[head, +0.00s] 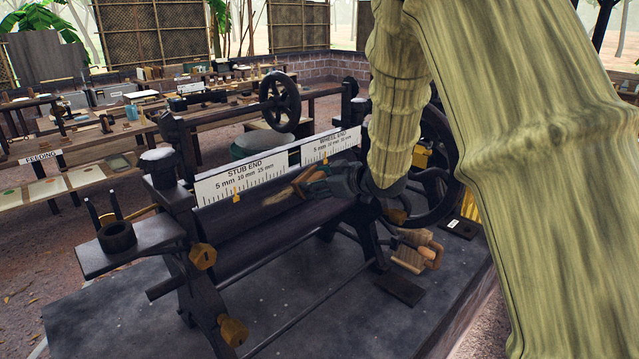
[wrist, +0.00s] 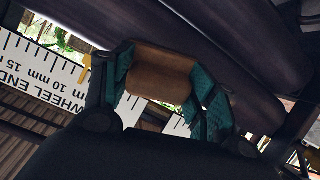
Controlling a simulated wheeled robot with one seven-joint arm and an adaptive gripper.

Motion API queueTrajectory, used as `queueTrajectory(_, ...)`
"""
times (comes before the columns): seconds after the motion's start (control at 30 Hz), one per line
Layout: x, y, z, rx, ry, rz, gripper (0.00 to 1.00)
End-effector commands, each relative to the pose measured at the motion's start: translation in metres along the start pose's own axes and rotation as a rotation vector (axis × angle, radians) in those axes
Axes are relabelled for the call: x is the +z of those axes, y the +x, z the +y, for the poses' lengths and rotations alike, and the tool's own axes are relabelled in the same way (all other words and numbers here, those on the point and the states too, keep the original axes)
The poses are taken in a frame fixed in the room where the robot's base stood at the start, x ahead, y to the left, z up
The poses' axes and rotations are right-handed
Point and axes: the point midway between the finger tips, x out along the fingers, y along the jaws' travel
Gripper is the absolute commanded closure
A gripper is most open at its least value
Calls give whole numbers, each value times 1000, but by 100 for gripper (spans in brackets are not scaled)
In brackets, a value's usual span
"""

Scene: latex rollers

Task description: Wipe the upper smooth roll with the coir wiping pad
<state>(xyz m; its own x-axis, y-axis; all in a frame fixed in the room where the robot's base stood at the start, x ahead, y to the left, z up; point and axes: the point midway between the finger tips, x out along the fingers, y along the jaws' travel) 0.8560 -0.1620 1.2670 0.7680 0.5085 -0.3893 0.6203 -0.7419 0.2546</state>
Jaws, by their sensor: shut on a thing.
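My gripper (head: 326,184) is shut on a brown block, the coir wiping pad (head: 303,182). The pad also shows in the wrist view (wrist: 160,72), between the teal finger faces. The upper smooth roll (head: 235,216) is a long dark cylinder across the machine, below the white scale board. In the wrist view a dark roll (wrist: 250,45) runs diagonally behind the pad. The pad is over or against the right part of the roll; I cannot tell whether it touches. My arm hides the machine's right part.
The scale board (head: 240,180) with "STUB END" and "WHEEL END" stands close behind the gripper. Yellow-brown knobs (head: 203,256) stick out in front. A handwheel (head: 280,100) rises behind.

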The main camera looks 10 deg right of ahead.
Motion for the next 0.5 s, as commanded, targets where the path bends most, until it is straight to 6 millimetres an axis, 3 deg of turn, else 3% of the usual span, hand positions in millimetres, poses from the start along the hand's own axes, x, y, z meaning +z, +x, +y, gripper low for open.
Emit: queueTrajectory(0.5,-2,3,-6,0,1,0,62)
